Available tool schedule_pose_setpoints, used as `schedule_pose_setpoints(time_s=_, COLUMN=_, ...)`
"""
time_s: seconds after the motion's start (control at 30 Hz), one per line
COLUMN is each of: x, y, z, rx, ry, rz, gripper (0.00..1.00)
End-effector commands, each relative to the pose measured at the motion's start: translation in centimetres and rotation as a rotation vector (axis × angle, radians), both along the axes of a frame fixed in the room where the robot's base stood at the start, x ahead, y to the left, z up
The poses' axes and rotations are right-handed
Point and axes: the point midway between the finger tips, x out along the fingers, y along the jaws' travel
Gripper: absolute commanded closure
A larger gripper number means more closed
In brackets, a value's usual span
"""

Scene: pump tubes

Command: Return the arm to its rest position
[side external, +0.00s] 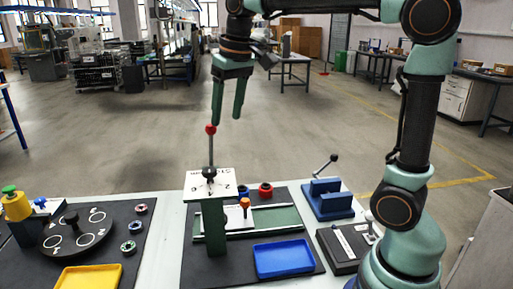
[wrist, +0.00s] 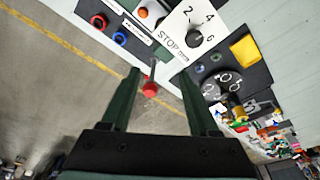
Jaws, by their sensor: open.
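The rod rises behind a white dial plate (side external: 209,182) marked with numbers and STOP, on a green post. A black dial knob (side external: 209,174) sits on that plate.
A blue tray (side external: 284,259) and a yellow tray (side external: 88,278) lie at the front. A round black turntable (side external: 75,232) is at left. A blue fixture with a lever (side external: 327,200) stands at right. Red and blue rings (side external: 265,189) lie behind the dial post.

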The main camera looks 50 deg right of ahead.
Motion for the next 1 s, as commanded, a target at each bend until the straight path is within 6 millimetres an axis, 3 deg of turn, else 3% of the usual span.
schedule_pose_setpoints(time_s=0.03, x=-1.5, y=0.3, z=-0.2, rx=-0.003, ry=-0.028, rz=0.012, gripper=0.39)
schedule_pose_setpoints(time_s=0.3, x=-7.7, y=1.4, z=-3.6, rx=-0.019, ry=-0.161, rz=0.071, gripper=0.39)
schedule_pose_setpoints(time_s=0.5, x=-10.8, y=1.9, z=-6.7, rx=-0.028, ry=-0.235, rz=0.103, gripper=0.39)
schedule_pose_setpoints(time_s=0.7, x=-11.9, y=2.0, z=-8.2, rx=-0.032, ry=-0.264, rz=0.116, gripper=0.39)
schedule_pose_setpoints(time_s=1.0, x=-12.0, y=2.0, z=-8.3, rx=-0.031, ry=-0.263, rz=0.116, gripper=0.39)
